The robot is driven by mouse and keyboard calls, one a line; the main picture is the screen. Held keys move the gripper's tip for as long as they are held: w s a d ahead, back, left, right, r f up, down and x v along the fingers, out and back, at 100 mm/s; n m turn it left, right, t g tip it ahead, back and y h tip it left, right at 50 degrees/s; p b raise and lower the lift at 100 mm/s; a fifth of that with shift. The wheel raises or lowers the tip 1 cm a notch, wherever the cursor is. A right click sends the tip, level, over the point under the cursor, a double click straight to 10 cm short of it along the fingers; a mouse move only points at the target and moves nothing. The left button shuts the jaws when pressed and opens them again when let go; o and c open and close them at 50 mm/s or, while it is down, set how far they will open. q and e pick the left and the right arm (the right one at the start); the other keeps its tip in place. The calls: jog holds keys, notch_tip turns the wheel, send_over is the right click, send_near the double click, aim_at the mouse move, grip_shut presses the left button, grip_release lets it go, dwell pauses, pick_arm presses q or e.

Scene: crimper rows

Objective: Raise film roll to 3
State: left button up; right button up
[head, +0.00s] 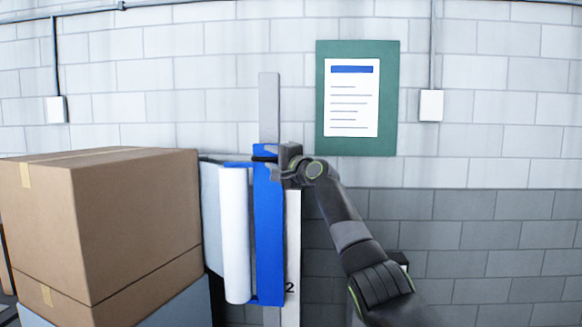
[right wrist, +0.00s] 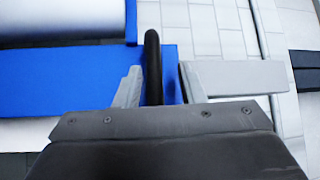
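The white film roll (head: 237,235) stands upright on a blue carriage (head: 268,235) on a grey mast (head: 269,105). A pale strip beside the carriage bears a "2" (head: 290,287), near the level of the carriage's bottom end. My right gripper (head: 287,160) is at the carriage's upper right. In the right wrist view, a black handle (right wrist: 152,65) stands between the fingers of the right gripper (right wrist: 160,88), over the blue carriage (right wrist: 60,75). The fingers are apart, with a clear gap on the handle's right side. My left gripper is out of view.
Stacked cardboard boxes (head: 130,225) stand close on the left of the roll. A green board (head: 388,100) with a white sheet hangs on the block wall behind. The space right of my right arm looks clear.

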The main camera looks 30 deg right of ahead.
jog(key=shift+s+d+f+b, duration=0.2)
jog(key=shift+s+f+b, duration=0.15)
jog(key=shift+s+b, duration=0.3)
jog(key=b+v, duration=0.8)
jog(key=v, duration=0.7)
jog(key=shift+s+r, duration=0.25)
jog(key=shift+s, duration=0.15)
